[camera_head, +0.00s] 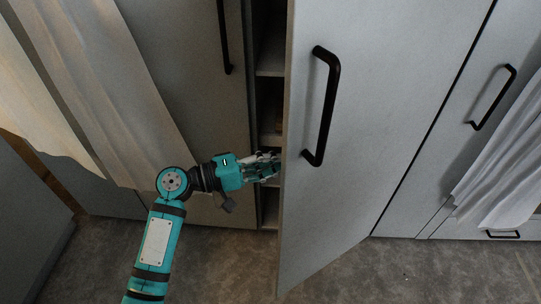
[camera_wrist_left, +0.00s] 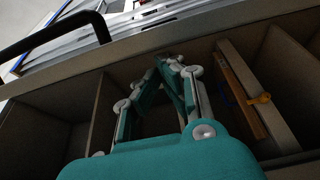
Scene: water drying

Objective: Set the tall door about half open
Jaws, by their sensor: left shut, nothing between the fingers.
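The tall grey door (camera_head: 375,95) with a black bar handle (camera_head: 325,105) stands ajar in the middle of the head view. Its free left edge juts out from the cabinet, and a dark gap with shelves (camera_head: 270,65) shows beside it. My left gripper (camera_head: 272,166) is at this gap, just left of the door's free edge and below handle height. Its fingertips overlap the edge in the picture; I cannot tell whether they touch the door. In the left wrist view the gripper (camera_wrist_left: 172,62) is shut and empty in front of the shelves. My right gripper is not in view.
A closed grey door (camera_head: 190,75) with a black handle (camera_head: 224,38) is left of the gap. Pale curtains (camera_head: 95,90) hang at left, and white cloth (camera_head: 505,165) at right. Inside the cabinet is a brown item (camera_wrist_left: 240,88) with an orange piece. The carpet (camera_head: 400,275) in front is clear.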

